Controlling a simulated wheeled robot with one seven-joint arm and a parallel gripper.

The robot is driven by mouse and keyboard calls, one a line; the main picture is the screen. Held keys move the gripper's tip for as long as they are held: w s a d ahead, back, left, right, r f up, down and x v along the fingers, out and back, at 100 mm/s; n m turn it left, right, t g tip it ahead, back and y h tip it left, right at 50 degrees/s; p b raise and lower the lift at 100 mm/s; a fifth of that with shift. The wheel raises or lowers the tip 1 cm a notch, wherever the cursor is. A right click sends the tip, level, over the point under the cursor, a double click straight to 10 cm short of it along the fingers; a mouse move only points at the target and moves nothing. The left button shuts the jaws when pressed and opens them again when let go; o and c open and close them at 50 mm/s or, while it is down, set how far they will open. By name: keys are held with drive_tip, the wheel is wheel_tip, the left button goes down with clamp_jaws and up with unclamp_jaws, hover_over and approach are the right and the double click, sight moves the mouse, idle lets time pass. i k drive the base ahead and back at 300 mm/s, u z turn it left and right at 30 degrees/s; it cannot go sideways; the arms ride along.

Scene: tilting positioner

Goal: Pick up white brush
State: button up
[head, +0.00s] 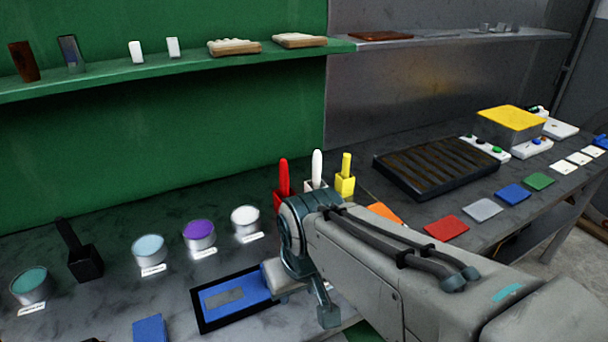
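The white brush (317,164) stands upright, handle up, in a pale holder behind my wrist. The lower part of its holder is hidden by my arm. A red brush (283,174) stands to its left and a yellow brush (346,165) to its right, each in a holder of its own colour. My gripper (302,288) is at the end of my arm, in front of the white brush and over the right end of a blue tray. It is apart from the brush. Its fingers are not clear enough to show whether they are open.
Several paint pots, including a purple one (199,234), and a black brush in its holder (83,255) stand at left. The black-framed blue tray (208,318) lies below my gripper. A slatted black box (437,162) and coloured tiles lie right. A green shelf (180,63) runs above.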

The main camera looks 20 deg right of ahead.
sight(317, 158)
drive_tip(key=z, duration=0.65)
drive_tip(key=k, duration=1.05)
drive_tip(key=z, duration=1.35)
drive_tip(key=i, duration=1.15)
drive_tip(key=u, duration=1.3)
drive_tip(key=i, duration=0.7)
drive_tip(key=u, duration=0.8)
